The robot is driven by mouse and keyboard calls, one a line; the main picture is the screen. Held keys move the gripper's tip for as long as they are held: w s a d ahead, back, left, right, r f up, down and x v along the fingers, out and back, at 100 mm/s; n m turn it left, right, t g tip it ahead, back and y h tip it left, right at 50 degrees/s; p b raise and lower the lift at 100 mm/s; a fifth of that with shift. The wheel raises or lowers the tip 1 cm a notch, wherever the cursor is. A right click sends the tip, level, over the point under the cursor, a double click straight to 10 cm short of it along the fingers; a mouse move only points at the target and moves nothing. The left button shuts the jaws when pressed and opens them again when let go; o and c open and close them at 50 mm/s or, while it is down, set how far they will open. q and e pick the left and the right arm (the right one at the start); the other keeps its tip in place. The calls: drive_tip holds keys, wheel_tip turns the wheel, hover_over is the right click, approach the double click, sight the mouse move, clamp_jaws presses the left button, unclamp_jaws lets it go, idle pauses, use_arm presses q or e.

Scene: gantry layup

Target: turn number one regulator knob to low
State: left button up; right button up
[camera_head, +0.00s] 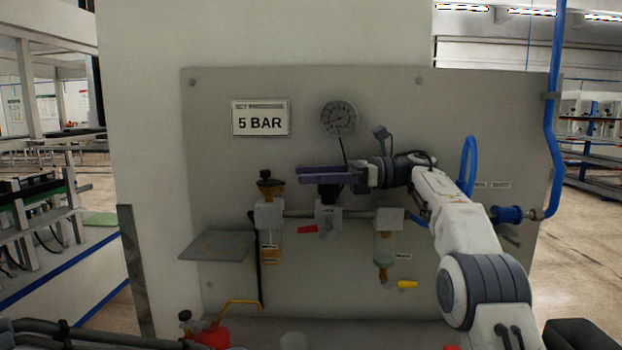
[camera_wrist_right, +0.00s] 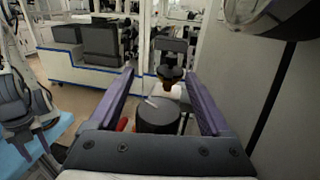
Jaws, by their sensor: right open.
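The black regulator knob (camera_head: 329,192) sits atop the middle unit on the grey panel, partly hidden behind my right gripper (camera_head: 322,173). In the right wrist view the knob (camera_wrist_right: 158,116) is a black cylinder with a white mark on top. It lies between the two purple fingers of my right gripper (camera_wrist_right: 159,74), which are open with a gap on both sides. I cannot tell whether either finger touches it. A round gauge (camera_head: 339,118) hangs above, its needle too small to read. A sign (camera_head: 261,118) reads 5 BAR.
A filter unit with a black and amber top (camera_head: 269,220) stands left of the knob. A red lever (camera_head: 308,229) is below it. A bowl unit with a yellow valve (camera_head: 406,284) hangs right. A small shelf (camera_head: 215,245) juts out left. A red oil can (camera_head: 212,335) stands below.

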use_arm(q)
drive_tip(key=shift+r, duration=0.6)
use_arm(e)
drive_tip(key=s+d+r, duration=0.5)
drive_tip(key=d+r, duration=0.4)
drive_tip(key=d, duration=0.1)
drive_tip(key=shift+s+r, duration=0.3)
drive_tip(key=shift+s, duration=0.05)
drive_tip(key=shift+d, duration=0.1)
